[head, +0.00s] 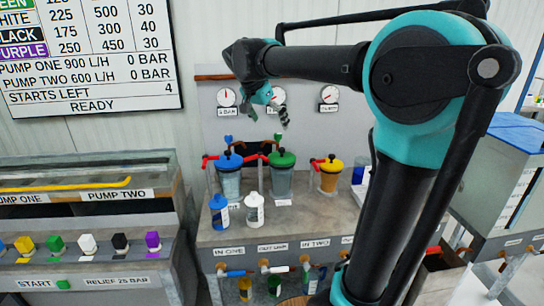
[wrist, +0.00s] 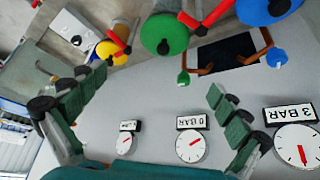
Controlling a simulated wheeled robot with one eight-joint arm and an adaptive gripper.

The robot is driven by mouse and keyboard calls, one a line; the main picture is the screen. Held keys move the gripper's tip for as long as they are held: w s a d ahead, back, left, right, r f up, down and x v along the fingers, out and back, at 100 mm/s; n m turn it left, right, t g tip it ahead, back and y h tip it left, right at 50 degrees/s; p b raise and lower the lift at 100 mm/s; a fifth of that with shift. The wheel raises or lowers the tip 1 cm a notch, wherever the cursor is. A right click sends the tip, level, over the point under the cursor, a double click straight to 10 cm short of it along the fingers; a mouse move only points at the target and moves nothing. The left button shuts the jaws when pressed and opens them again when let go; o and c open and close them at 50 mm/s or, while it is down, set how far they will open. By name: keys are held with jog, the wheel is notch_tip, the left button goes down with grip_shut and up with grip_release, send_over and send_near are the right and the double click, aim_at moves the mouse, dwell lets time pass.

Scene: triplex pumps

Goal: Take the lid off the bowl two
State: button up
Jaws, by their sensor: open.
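Three clear filter bowls stand in a row on the bench in the head view: one with a blue lid (head: 229,159), one with a green lid (head: 282,158), one with a yellow lid (head: 331,164). Each lid sits on its bowl and has a dark knob. I cannot read which one is bowl two. The wrist view shows the blue lid (wrist: 262,10), green lid (wrist: 165,34) and yellow lid (wrist: 108,53) along its top. My gripper (head: 267,112) is open and empty, above and apart from the lids, in front of the gauges. Its two green fingers show in the wrist view (wrist: 155,88).
Red-handled pipework (head: 210,159) stands beside the bowls. A blue bottle (head: 219,212) and a white bottle (head: 254,211) stand in front. Gauges (head: 278,97) line the back panel. A pump console (head: 90,265) is at left, a blue-topped tank (head: 510,150) at right.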

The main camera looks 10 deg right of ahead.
send_near(281, 149)
jog(key=x, duration=0.6)
jog(key=shift+w+r, duration=0.1)
jog(key=shift+w, duration=0.05)
jog(key=shift+x, duration=2.7)
jog(key=shift+s+a, duration=0.1)
jog(key=shift+s, duration=0.15)
jog(key=c, duration=1.3)
